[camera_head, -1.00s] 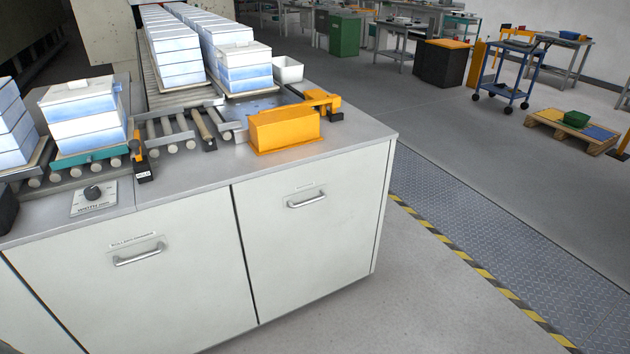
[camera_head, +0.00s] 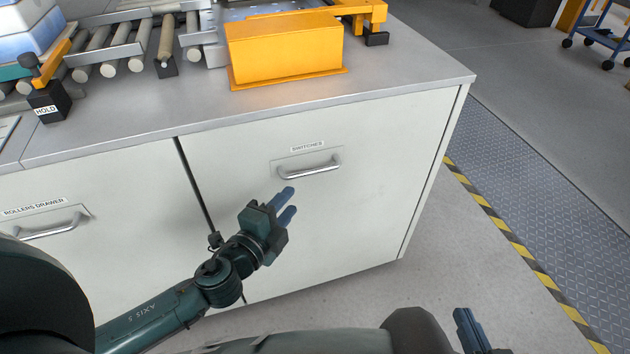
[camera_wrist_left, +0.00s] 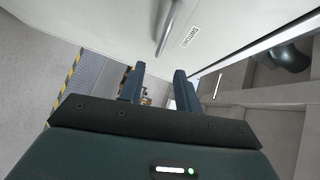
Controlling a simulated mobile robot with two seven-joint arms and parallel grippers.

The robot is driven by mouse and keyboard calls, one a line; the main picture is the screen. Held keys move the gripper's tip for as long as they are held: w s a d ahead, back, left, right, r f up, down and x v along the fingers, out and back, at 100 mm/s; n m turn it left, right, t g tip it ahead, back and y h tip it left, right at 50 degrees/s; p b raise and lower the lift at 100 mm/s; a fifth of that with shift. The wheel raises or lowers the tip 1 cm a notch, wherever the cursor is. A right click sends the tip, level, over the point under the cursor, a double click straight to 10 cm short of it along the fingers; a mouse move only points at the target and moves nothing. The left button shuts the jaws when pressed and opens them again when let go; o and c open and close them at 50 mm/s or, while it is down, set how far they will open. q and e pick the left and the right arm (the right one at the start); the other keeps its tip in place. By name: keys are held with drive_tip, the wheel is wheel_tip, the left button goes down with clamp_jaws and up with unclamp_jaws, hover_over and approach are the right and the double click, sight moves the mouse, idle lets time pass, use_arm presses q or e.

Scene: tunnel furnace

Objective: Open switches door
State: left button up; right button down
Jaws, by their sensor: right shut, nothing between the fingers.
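The white switches door (camera_head: 350,215) is closed flush with the cabinet front. Its silver bar handle (camera_head: 311,171) sits near the top under a "SWITCHES" label (camera_head: 307,146). My left gripper (camera_head: 291,200) is open and empty, just below and left of the handle, apart from it in the picture. In the left wrist view the two fingers (camera_wrist_left: 159,78) are spread, with the handle (camera_wrist_left: 168,28) beyond their tips and the label (camera_wrist_left: 190,37) beside it. My right gripper (camera_head: 466,325) is shut and empty at the bottom edge, partly cut off.
The "ROLLERS DRAWER" front (camera_head: 110,245) lies left of the door, across a dark gap. An orange box (camera_head: 285,50) and a black HOLD lever block (camera_head: 48,100) stand on the grey worktop (camera_head: 400,75). Open floor lies right of the cabinet, with a yellow-black stripe (camera_head: 505,235).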

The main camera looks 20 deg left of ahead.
sight(313, 174)
use_arm(q)
drive_tip(key=x, duration=1.2)
drive_tip(key=shift+w+r, duration=0.1)
drive_tip(key=shift+w, duration=0.2)
clamp_jaws()
